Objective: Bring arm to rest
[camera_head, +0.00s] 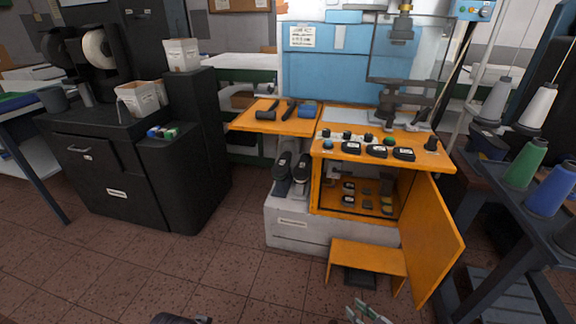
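My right gripper (354,305) shows at the bottom edge, right of centre, over the tiled floor in front of the orange step. Its two pale fingers point up and away, with a gap between the tips and nothing between them. It looks open and empty, apart from the furniture. My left gripper (204,320) barely shows at the bottom edge, left of centre. Only a dark part and a small pale tip are in view, so its fingers cannot be judged. The rest of both arms is out of view.
A black cabinet (110,180) stands at the left. A rack with thread cones (525,165) stands at the right. Tiled floor (225,270) is free in front.

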